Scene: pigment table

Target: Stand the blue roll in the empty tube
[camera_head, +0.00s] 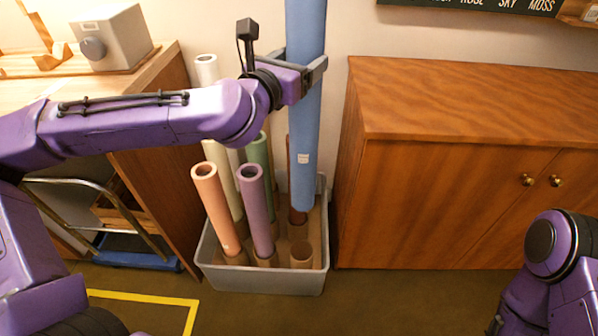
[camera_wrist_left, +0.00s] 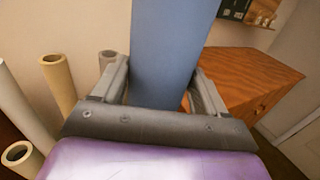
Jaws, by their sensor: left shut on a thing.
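The blue roll (camera_head: 304,135) is long and upright, with a small white label near its lower part. My left gripper (camera_head: 312,72) is shut around its upper part; the roll also shows between the fingers in the left wrist view (camera_wrist_left: 166,50). The roll's lower end hangs over the right side of a grey crate (camera_head: 262,281). A short brown empty tube (camera_head: 302,256) stands in the crate's front right corner. In the head view the roll's lower end appears above and behind this tube's mouth, apart from it. My right gripper is out of view.
An orange roll (camera_head: 216,208), a purple roll (camera_head: 256,210) and a green roll (camera_head: 259,155) stand in the crate, with pale ones behind. A reddish-brown roll is mostly hidden behind the blue one. A wooden cabinet (camera_head: 450,200) stands close on the right, a workbench (camera_head: 155,150) on the left.

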